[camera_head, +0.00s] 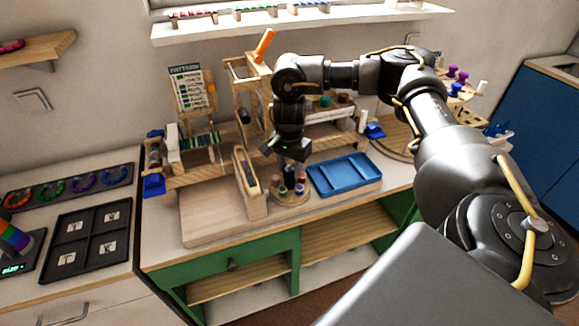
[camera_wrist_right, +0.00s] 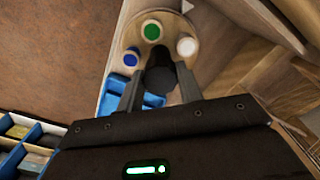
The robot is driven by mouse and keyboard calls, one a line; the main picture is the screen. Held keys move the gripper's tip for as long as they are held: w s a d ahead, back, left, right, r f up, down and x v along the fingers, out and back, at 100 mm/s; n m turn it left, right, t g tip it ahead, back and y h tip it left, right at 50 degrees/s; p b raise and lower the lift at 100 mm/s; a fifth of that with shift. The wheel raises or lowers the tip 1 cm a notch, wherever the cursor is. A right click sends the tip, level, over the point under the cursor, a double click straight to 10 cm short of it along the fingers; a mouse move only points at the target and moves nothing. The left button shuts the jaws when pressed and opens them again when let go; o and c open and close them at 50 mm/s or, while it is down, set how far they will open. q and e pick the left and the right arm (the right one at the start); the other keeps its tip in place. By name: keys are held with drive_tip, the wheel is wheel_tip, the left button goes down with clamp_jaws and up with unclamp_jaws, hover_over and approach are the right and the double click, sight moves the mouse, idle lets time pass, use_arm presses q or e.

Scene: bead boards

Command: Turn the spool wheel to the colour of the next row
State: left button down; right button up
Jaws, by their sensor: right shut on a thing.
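The spool wheel (camera_head: 291,198) is a small round wooden disc with coloured spools standing on it, in front of the wooden rack. In the right wrist view its pale disc (camera_wrist_right: 132,38) carries a green spool (camera_wrist_right: 151,31), a blue spool (camera_wrist_right: 130,58) and a white spool (camera_wrist_right: 187,46). My right gripper (camera_head: 290,172) points down over the wheel. Its two fingers (camera_wrist_right: 160,92) are shut on a dark central knob (camera_wrist_right: 159,76). The gripper hides part of the wheel and some spools. A pattern card (camera_head: 189,88) with coloured rows stands at the back left; its text is too small to read.
A blue tray (camera_head: 345,175) lies right beside the wheel. A wooden block holder (camera_head: 246,182) stands close on its left. A bead loom (camera_head: 200,142) is behind to the left. Another round stand with spools (camera_head: 455,90) is at far right. The front left board (camera_head: 212,215) is clear.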

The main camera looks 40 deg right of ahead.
drive_tip(key=m+p, duration=0.3)
drive_tip(key=m, duration=0.1)
drive_tip(key=shift+r, duration=0.15)
drive_tip(key=m+p, duration=0.3)
drive_tip(key=m, duration=0.3)
drive_tip(key=m+p, duration=0.3)
drive_tip(key=m, duration=0.2)
drive_tip(key=shift+m, duration=0.4)
drive_tip(key=m+p, duration=0.2)
drive_tip(key=m, duration=0.2)
drive_tip(key=shift+m, duration=0.3)
drive_tip(key=o, duration=1)
